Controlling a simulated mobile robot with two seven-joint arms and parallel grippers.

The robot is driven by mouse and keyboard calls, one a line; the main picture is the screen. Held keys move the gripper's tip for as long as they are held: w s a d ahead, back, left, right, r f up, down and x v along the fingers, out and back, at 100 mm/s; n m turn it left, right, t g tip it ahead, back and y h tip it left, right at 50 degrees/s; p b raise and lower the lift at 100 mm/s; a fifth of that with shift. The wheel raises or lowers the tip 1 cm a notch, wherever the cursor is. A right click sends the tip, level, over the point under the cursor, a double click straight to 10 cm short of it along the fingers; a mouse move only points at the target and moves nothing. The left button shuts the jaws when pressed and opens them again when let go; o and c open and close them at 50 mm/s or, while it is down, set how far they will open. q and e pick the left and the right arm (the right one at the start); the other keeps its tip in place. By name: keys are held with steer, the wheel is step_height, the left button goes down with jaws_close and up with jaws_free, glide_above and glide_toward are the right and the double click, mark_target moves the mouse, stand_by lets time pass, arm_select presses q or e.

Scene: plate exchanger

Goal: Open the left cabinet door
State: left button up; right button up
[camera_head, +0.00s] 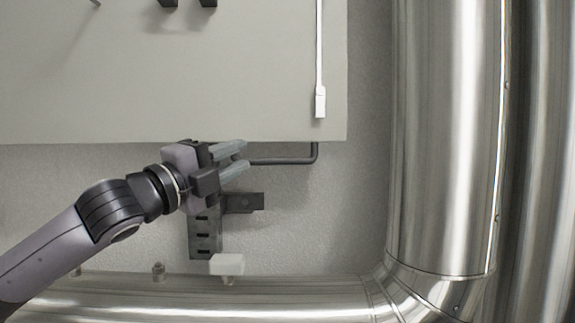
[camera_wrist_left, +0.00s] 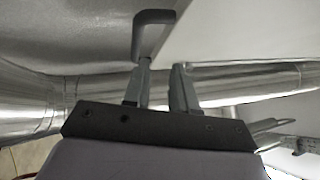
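A large pale grey panel, seemingly part of the cabinet (camera_head: 200,90), fills the upper left of the head view, and its edge shows at the upper right in the left wrist view (camera_wrist_left: 240,30). A dark bent bar, perhaps a handle (camera_head: 285,161), runs below its lower edge and turns up to it; it also shows in the left wrist view (camera_wrist_left: 155,22). My left gripper (camera_head: 240,156) is at the bar's left end, fingers apart. In the wrist view the bar's end overlaps one fingertip; I cannot tell whether they touch. My right gripper is not in view.
A thick shiny vertical pipe (camera_head: 440,130) stands at the right and another pipe (camera_head: 290,302) runs along the bottom. A slotted dark bracket (camera_head: 205,238) and a white block (camera_head: 227,264) are below my left gripper. A thin white rod (camera_head: 320,50) lies on the panel.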

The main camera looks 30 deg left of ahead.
mark_target(270, 163)
arm_select(q)
steer(key=shift+g, duration=0.6)
steer(key=w, duration=0.2)
steer(key=w+f+p, duration=0.1)
steer(key=w, duration=0.1)
steer(key=w+d+p, duration=0.1)
steer(key=w, duration=0.2)
steer(key=shift+d+f, duration=0.1)
steer(key=shift+f, duration=0.05)
steer(key=shift+w+d+p, duration=0.1)
steer(key=shift+w+p, duration=0.25)
steer(key=shift+w, duration=0.2)
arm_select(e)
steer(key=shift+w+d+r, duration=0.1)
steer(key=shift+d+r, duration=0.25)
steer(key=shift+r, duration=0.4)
arm_select(q)
jaws_close()
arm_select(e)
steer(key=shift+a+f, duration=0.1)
